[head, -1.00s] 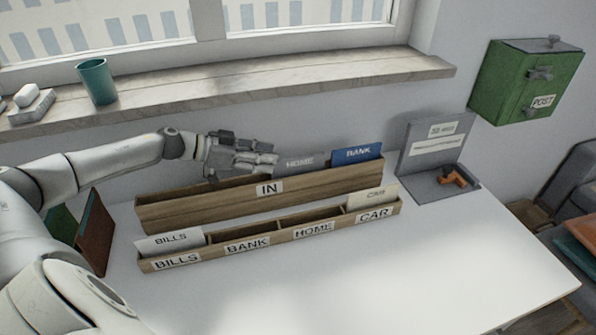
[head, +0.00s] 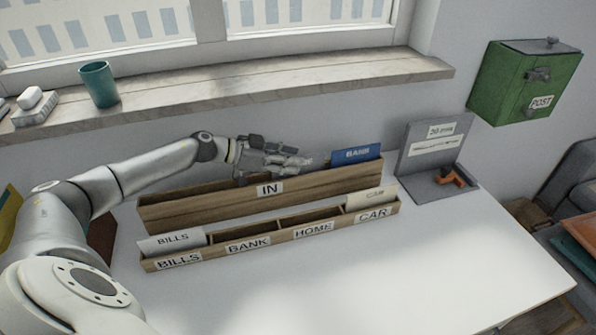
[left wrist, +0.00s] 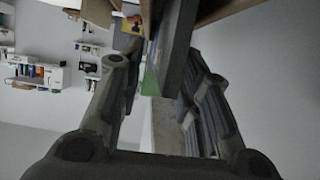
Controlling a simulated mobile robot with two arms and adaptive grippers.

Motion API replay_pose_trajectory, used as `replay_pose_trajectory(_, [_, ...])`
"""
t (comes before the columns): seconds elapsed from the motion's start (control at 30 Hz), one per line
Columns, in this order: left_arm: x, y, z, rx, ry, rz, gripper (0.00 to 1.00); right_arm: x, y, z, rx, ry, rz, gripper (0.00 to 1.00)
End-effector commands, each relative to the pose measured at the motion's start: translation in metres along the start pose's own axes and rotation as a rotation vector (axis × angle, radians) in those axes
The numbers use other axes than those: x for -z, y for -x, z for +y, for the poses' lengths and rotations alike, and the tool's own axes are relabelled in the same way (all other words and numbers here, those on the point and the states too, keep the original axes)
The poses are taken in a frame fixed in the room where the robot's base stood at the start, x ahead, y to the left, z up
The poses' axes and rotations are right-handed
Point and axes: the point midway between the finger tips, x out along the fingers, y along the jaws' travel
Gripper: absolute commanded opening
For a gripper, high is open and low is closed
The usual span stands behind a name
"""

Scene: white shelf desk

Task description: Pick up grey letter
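The grey letter, marked HOME a second ago, stands in the long wooden IN box (head: 335,183). In the head view it is now almost wholly hidden behind my left gripper (head: 285,160). The blue BANK letter (head: 356,154) stands to the right in the same box. In the left wrist view the grey letter (left wrist: 177,50) shows as a grey slab between the two fingers of my left gripper (left wrist: 162,75). The fingers are apart, with a gap between the left finger and the slab. My right gripper is not in view.
In front stands a lower wooden sorter (head: 275,239) labelled BILLS, BANK, HOME and CAR. A BILLS letter (head: 172,241) and a CAR letter (head: 371,198) stand in it. A grey stand (head: 432,150) is at right. The front of the desk (head: 400,280) is clear.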

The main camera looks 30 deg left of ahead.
Motion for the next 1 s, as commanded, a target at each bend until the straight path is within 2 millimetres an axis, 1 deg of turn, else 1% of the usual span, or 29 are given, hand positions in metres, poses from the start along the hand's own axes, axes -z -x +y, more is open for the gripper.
replay_pose_trajectory(0.03, [0.0,0.0,0.0,0.0,0.0,0.0,0.32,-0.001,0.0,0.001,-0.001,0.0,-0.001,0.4])
replay_pose_trajectory(0.2, [0.0,0.0,0.0,0.0,0.0,0.0,0.1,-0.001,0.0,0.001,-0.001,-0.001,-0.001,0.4])
replay_pose_trajectory(0.3, [0.0,0.0,0.0,0.0,0.0,0.0,0.0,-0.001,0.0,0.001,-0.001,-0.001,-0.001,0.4])
replay_pose_trajectory(0.67, [0.001,0.001,0.0,0.0,0.0,0.001,0.0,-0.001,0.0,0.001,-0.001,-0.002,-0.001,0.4])
replay_pose_trajectory(0.77, [0.005,0.002,0.0,0.0,-0.001,0.002,0.0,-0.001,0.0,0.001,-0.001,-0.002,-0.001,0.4])
replay_pose_trajectory(0.9, [0.017,0.008,-0.001,0.002,-0.003,0.002,0.0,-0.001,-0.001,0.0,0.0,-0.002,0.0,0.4])
replay_pose_trajectory(1.0, [0.013,0.006,0.006,0.019,-0.049,-0.001,0.0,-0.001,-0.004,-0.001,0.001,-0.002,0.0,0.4])
